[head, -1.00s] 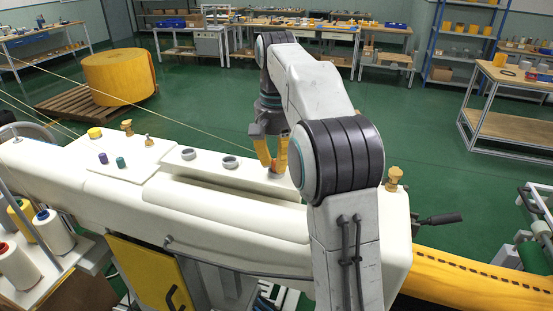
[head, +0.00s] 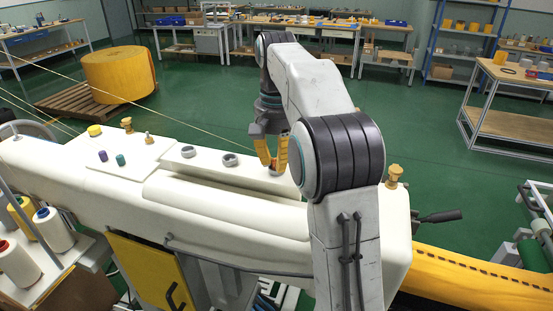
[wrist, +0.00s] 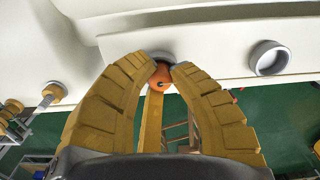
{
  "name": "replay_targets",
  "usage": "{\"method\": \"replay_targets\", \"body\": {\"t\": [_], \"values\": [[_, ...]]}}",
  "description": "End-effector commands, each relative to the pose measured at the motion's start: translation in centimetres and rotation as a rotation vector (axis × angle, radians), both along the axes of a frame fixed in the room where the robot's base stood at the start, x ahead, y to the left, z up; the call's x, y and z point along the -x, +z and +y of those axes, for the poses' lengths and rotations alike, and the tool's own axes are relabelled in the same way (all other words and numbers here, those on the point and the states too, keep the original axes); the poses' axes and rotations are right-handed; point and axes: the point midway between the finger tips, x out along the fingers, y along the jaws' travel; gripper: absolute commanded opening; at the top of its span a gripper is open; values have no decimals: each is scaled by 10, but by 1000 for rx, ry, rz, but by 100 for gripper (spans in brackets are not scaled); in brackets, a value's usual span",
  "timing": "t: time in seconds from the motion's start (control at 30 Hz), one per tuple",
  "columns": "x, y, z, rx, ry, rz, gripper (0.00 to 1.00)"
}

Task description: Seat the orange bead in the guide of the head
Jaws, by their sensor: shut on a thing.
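My gripper (head: 273,166) is over the right end of the cream machine head, with its yellow fingers pointing down. In the head view only a little of the bead (head: 274,171) shows low between the fingers. A grey guide ring (wrist: 158,54) shows right behind the bead, partly hidden by it and the fingertips. I cannot tell whether the bead is inside this ring or just above it.
Two more grey rings, left (head: 188,151) and middle (head: 230,160), sit on the same cream strip. Yellow, purple and teal beads (head: 120,160) and brass knobs (head: 127,125) stand on the plate to the left. Thin yarns cross above the head.

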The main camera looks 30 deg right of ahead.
Motion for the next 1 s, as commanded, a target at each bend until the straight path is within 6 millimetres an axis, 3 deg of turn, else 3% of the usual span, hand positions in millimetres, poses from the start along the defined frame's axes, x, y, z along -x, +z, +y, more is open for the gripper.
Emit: {"method": "replay_targets", "body": {"t": [0.37, 0.4, 0.7, 1.0], "values": [[0, -1, 0, 0, 0, 0, 7], [0, -1, 0, 0, 0, 0, 21], [0, -1, 0, 0, 0, 0, 47], [0, -1, 0, 0, 0, 0, 47]]}}
